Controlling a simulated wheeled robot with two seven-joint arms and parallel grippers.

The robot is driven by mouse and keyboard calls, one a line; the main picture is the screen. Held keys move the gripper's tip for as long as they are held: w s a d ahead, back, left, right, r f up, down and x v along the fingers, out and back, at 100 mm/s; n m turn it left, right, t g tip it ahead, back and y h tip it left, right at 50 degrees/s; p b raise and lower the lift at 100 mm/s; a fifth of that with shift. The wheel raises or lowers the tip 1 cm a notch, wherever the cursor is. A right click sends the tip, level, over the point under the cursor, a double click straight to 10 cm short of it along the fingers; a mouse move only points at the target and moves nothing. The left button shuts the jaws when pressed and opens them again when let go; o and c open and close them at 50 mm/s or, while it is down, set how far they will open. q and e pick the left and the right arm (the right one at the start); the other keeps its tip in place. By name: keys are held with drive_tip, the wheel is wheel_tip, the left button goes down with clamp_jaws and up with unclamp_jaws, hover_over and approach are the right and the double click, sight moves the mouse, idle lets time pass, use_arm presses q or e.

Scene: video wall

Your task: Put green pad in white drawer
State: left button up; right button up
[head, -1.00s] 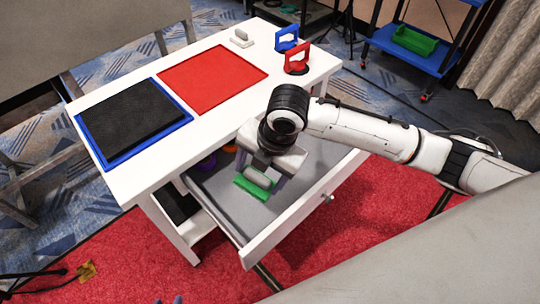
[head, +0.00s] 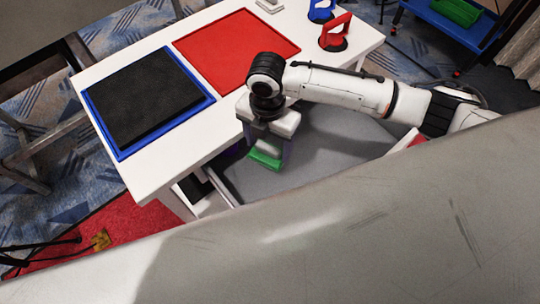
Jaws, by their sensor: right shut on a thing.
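My right gripper (head: 268,148) points down over the open drawer of the white table and is shut on the green pad. The green pad (head: 265,160) shows below the fingers, over the near-left part of the drawer; I cannot tell whether it touches the floor. The white drawer (head: 320,150) is pulled out, with a grey floor. Its front is hidden behind a large pale surface close to the camera. My left gripper is not in view.
The white table (head: 175,172) carries a black pad on a blue mat (head: 150,102), a red mat (head: 235,48), and blue (head: 320,10) and red (head: 335,33) handled items at its far end. A blue cart (head: 455,25) with a green bin stands at the upper right.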

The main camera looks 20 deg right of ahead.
sight(268, 145)
wheel_tip(268, 145, down, 8)
drive_tip(key=shift+b, duration=0.3)
drive_tip(key=o, duration=0.7)
drive_tip(key=shift+c, duration=0.2)
drive_tip(key=shift+r, duration=0.1)
wheel_tip(268, 145, up, 12)
drive_tip(key=shift+p, duration=0.45)
